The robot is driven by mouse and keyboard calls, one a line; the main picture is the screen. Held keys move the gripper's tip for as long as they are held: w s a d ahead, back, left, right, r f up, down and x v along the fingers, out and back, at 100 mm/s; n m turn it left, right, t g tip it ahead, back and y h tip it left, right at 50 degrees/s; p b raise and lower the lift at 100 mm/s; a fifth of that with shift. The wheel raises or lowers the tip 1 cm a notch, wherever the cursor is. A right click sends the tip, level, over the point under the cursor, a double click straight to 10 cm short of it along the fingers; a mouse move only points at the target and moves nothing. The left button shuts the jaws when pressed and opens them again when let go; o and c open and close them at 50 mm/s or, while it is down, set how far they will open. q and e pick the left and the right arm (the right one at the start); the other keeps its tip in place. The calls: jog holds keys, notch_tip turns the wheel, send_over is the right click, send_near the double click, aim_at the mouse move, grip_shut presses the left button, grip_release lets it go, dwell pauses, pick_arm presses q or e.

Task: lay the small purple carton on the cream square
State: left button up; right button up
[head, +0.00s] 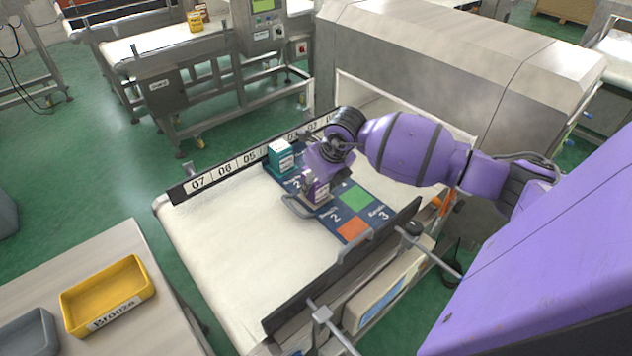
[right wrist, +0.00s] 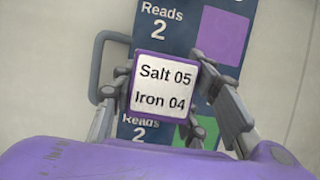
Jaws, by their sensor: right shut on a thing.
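The small purple carton (head: 321,190) is between the fingers of my right gripper (head: 312,187), which is shut on it over the dark blue mat (head: 341,215). In the right wrist view the carton (right wrist: 164,84) shows a white label reading "Salt 05, Iron 04", with a finger on each side. I cannot tell whether it touches the mat. The mat carries a green square (head: 356,197), an orange square (head: 353,229) and, in the right wrist view, a purple square (right wrist: 221,38). I cannot make out a cream square. My left gripper is out of view.
A teal carton (head: 281,158) stands at the mat's far left end. The mat lies on a pale conveyor belt (head: 225,235) with a numbered rail (head: 225,172) and a dark near rail (head: 345,268). A yellow "Bronze" tray (head: 108,292) sits at lower left. A metal tunnel (head: 450,70) stands behind.

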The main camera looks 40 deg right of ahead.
jog(key=shift+f, duration=0.2)
jog(key=o, duration=1.2)
jog(key=shift+r, duration=0.1)
jog(key=shift+r, duration=0.3)
jog(key=v, duration=1.1)
jog(key=shift+s+r, duration=0.15)
jog(key=shift+r, duration=0.15)
